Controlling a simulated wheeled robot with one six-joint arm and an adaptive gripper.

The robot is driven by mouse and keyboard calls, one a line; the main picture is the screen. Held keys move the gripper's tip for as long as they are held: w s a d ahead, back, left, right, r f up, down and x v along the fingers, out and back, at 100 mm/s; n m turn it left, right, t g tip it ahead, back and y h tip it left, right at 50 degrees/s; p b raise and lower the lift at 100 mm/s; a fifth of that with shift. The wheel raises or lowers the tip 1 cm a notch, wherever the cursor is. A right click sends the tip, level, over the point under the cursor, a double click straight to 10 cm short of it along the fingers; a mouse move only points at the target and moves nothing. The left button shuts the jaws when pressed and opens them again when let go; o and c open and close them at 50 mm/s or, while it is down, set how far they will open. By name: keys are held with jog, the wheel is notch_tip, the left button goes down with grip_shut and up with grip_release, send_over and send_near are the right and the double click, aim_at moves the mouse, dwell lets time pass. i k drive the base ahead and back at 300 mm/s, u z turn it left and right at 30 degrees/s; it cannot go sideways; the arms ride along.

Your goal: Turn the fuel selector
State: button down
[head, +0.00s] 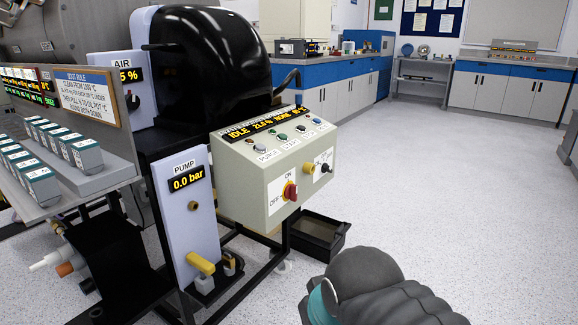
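A cream control box (240,185) stands on a black frame in the middle of the head view. A black rotary knob (325,168) sits on its right side by a small label too small to read; I cannot tell if it is the fuel selector. A red switch (290,191) marked ON and OFF is on the box front. A yellow handle (201,263) is low on the pump panel (184,215), which reads 0.0 bar. My arm shows at the bottom right, apart from the box. My gripper is not in view.
A black open tray (318,236) is on the floor right of the frame. A shelf of small boxes (60,160) is at the left. The speckled floor (460,180) on the right is clear.

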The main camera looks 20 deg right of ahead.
aim_at(325, 168)
jog(key=z, duration=2.1)
jog(key=i, duration=2.85)
jog(key=u, duration=3.35)
